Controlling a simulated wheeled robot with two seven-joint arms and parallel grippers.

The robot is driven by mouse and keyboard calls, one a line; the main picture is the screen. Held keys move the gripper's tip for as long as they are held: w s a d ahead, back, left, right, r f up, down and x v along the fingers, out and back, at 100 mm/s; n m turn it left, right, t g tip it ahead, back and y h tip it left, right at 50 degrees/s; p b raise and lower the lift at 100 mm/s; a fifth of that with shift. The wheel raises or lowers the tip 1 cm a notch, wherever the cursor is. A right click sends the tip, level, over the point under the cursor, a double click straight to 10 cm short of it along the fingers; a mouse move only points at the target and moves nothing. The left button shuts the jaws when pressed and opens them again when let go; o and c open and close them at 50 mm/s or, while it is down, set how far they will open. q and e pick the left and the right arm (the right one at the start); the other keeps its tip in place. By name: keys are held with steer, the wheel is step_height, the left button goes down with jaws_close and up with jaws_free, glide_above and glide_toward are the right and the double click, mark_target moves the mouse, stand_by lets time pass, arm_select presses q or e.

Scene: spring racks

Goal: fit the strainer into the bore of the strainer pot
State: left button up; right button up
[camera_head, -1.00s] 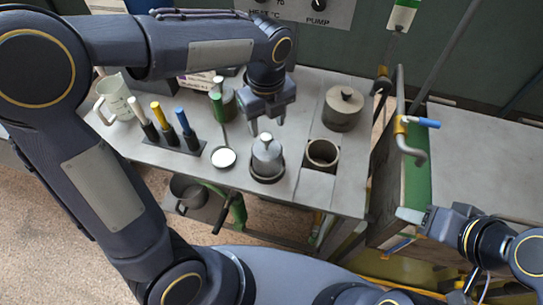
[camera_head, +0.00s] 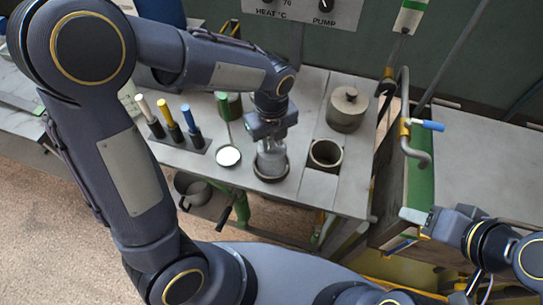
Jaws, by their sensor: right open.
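The strainer (camera_head: 271,160) is a light grey metal cylinder standing upright in a dark round holder (camera_head: 272,178) near the table's front edge. My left gripper (camera_head: 271,140) is down over the strainer's top, pointing downward, and hides its knob. Whether its fingers are closed on the knob cannot be made out. The strainer pot (camera_head: 326,154) is a short cylinder with an open, dark bore, to the right of the strainer. My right gripper (camera_head: 412,217) is open and empty, away at the right, beside the other bench.
A lidded pot (camera_head: 346,110) stands behind the strainer pot. A rack with white, yellow and blue handled tools (camera_head: 176,136) and a white round disc (camera_head: 228,156) are to the left. A pipe with a blue-handled valve (camera_head: 425,125) rises at the right.

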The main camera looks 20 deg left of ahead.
arm_select(q)
jaws_close()
